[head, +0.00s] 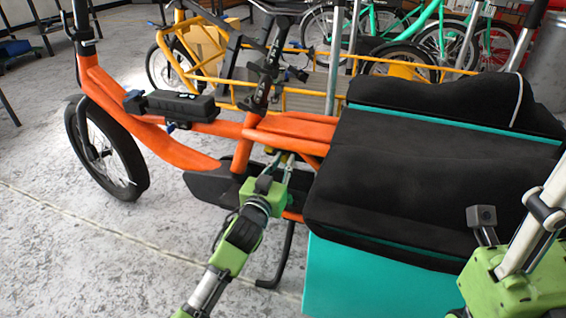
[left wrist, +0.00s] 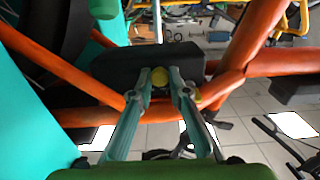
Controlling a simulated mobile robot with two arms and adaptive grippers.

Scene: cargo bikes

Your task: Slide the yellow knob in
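A round yellow knob (left wrist: 159,77) shows against a dark box-like part (left wrist: 130,66) on the orange bike frame in the left wrist view. My left gripper (left wrist: 160,80) points at it, with its two teal fingers apart and the tips on either side of the knob in the picture. I cannot tell whether they touch it. In the head view my left gripper (head: 281,162) reaches under the orange frame (head: 297,127), beside the black cargo bag; the knob is mostly hidden there. My right gripper's fingers are out of view.
The black cargo bag (head: 415,165) on a teal box (head: 365,285) stands right of my left gripper. The bike's kickstand (head: 286,255) is just below it. A yellow cargo bike (head: 225,80) stands behind.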

